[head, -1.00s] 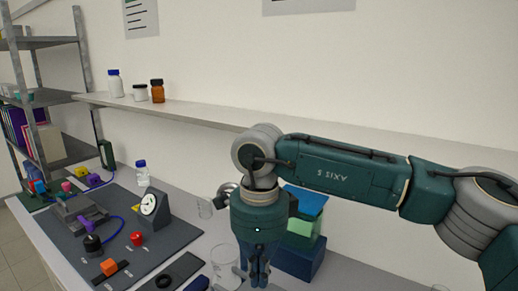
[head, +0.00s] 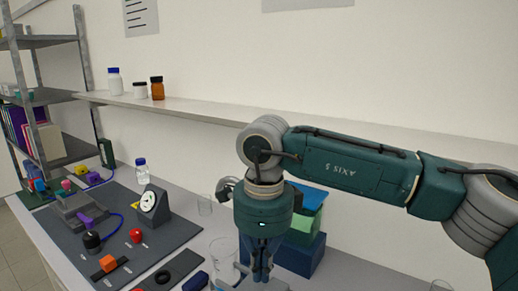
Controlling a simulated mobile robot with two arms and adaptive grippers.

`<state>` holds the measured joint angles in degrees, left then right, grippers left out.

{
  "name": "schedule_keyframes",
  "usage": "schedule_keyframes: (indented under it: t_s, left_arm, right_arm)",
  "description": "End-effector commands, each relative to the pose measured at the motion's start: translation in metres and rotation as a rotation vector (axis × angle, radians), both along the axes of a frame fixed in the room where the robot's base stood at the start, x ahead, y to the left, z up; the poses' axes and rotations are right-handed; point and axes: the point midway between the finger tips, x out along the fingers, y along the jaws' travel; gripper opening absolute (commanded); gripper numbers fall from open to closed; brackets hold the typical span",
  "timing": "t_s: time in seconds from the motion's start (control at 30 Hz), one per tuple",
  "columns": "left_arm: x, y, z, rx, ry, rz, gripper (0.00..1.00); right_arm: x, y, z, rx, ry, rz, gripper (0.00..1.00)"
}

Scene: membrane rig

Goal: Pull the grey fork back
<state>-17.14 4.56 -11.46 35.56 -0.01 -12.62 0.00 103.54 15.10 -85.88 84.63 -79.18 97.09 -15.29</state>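A grey membrane rig (head: 72,212) stands on the dark mat (head: 160,236) at the left, with a purple part (head: 86,222) at its front. I cannot tell clearly which of its grey parts is the fork. My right gripper (head: 261,276) hangs pointing down at the bottom middle, well to the right of the rig and apart from it. Its fingers look close together, but the tips are near the lower frame edge and their gap is unclear. My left gripper is not in view.
A dial gauge (head: 149,202), a black knob (head: 92,241), a red knob (head: 136,236) and an orange block (head: 107,263) stand on the mat. A glass beaker (head: 222,254) and blue boxes (head: 303,257) are close to my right gripper. A wall shelf (head: 180,109) runs behind.

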Motion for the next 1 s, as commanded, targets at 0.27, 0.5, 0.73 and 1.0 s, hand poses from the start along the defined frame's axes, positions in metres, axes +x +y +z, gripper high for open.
schedule_keyframes:
  t_s: [0.27,0.5,0.73,1.0]
  left_arm:
    - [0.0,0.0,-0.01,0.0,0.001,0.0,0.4]
    - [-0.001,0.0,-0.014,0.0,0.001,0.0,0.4]
    - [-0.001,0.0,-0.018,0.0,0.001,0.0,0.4]
    - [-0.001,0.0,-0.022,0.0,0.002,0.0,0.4]
  right_arm:
    - [-0.016,-0.007,-0.027,-0.021,0.047,0.013,0.0]
    - [-0.02,-0.013,-0.027,-0.02,0.047,0.013,0.0]
    - [-0.024,-0.019,-0.027,-0.019,0.048,0.013,0.0]
    - [-0.028,-0.026,-0.027,-0.02,0.047,0.013,0.0]
